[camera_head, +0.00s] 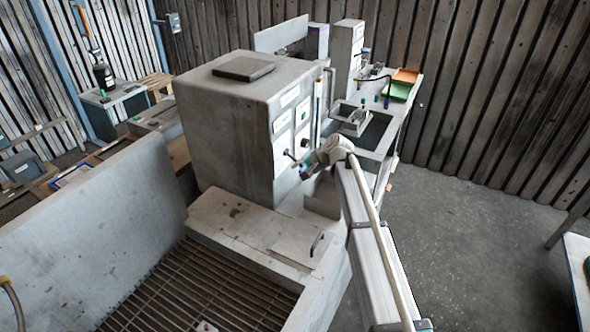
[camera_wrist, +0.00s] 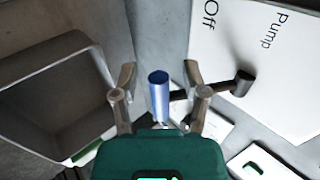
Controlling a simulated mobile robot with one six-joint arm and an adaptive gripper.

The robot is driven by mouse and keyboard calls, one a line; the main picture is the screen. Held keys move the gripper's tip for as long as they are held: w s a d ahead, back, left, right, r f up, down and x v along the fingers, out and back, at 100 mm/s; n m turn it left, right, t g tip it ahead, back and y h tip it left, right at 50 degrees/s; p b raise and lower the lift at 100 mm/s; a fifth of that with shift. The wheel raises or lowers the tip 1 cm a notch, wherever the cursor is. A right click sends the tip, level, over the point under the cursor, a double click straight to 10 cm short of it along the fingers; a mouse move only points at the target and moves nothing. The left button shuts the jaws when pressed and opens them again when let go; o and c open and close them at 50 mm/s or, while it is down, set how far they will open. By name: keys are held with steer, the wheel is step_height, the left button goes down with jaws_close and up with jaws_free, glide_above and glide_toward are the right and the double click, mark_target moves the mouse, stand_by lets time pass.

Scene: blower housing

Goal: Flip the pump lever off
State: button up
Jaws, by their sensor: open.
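In the wrist view a white plate (camera_wrist: 265,60) reads "Pump" and "Off". A dark bar with a round black end (camera_wrist: 242,82) lies in front of it and passes behind the right finger. A blue cylinder (camera_wrist: 158,98) stands between my gripper's fingers (camera_wrist: 160,74) and appears joined to that bar as the lever's handle. The fingers are spread, with a gap on both sides of the blue cylinder. In the head view my gripper (camera_head: 305,171) is at the front panel of the grey housing (camera_head: 225,125); a small dark lever (camera_head: 289,154) shows beside it. Contact cannot be told there.
A hollow grey box-like opening (camera_wrist: 45,95) is at the left in the wrist view. A grated basin (camera_head: 200,290) lies in front of the housing. A bench with orange and green trays (camera_head: 397,90) is behind. The floor (camera_head: 470,230) at right is clear.

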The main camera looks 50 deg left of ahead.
steer(key=shift+w, duration=0.15)
steer(key=w+d+f+t+h, duration=0.1)
steer(key=w+d, duration=0.4)
steer(key=d, duration=0.9)
steer(key=w+d+f+m+t+h, duration=0.1)
steer(key=w+d, duration=0.4)
steer(key=d, duration=0.8)
steer(key=w+d+f+t+h, duration=0.1)
steer(key=w+d, duration=0.4)
steer(key=d, duration=0.9)
steer(key=s+d+m+h, duration=0.1)
steer(key=s+d, duration=0.2)
steer(key=d, duration=1)
steer(key=s+d+f+m+h, duration=0.1)
steer(key=s+d, duration=0.3)
steer(key=d, duration=1)
steer(key=s+d+m+h, duration=0.1)
steer(key=s+d, duration=0.3)
steer(key=d, duration=0.9)
steer(key=shift+s+d+f+m+h, duration=0.15)
steer(key=shift+d+f+m+h, duration=0.2)
steer(key=shift+h, duration=0.55)
